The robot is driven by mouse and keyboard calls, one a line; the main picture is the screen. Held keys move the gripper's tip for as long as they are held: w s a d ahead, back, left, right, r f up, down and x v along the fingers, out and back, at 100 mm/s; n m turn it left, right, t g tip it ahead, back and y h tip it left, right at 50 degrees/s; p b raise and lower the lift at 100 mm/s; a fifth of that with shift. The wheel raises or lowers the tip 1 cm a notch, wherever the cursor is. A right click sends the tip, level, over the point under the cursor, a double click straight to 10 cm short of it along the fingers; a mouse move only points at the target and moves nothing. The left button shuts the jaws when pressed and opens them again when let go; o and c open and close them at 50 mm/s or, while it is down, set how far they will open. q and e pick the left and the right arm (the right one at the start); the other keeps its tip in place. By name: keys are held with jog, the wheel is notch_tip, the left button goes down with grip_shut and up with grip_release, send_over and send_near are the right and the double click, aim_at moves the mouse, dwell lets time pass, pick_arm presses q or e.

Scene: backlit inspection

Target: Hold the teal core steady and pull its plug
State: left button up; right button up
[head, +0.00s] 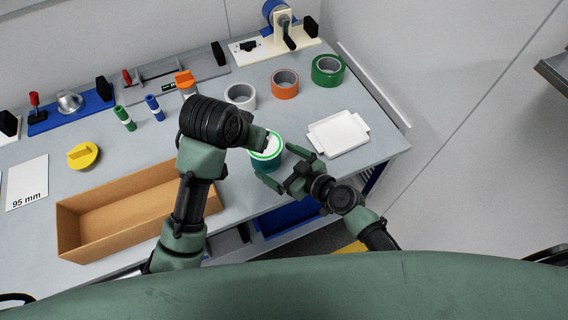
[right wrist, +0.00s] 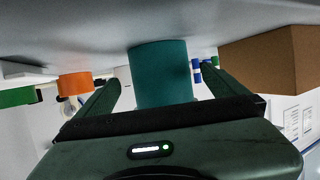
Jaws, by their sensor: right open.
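The teal core (head: 266,163) stands on the grey table near its front edge, with a pale top ringed in bright green. A plug cannot be clearly told apart on that top. My right gripper (head: 290,165) is open at the core's near right side. In the right wrist view the teal core (right wrist: 161,75) shows between the two spread fingers (right wrist: 162,78), with a gap on each side. My left gripper (head: 262,140) reaches in from the left over the core's top. Its fingers are mostly hidden by its own wrist, and whether they touch the core is unclear.
An open cardboard box (head: 75,234) lies left of my left arm. A white tray (head: 340,133) sits right of the core. White (head: 240,105), orange (head: 285,92) and green (head: 315,69) rolls stand behind. A yellow knobbed piece (head: 82,155) lies at left.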

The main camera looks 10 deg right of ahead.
aim_at(265, 155)
jog(key=x, duration=0.5)
jog(key=shift+w+a+f, duration=0.15)
jog(key=shift+w+a, duration=0.05)
jog(key=c, duration=1.5)
jog(key=shift+o, duration=0.2)
jog(key=shift+f, duration=0.1)
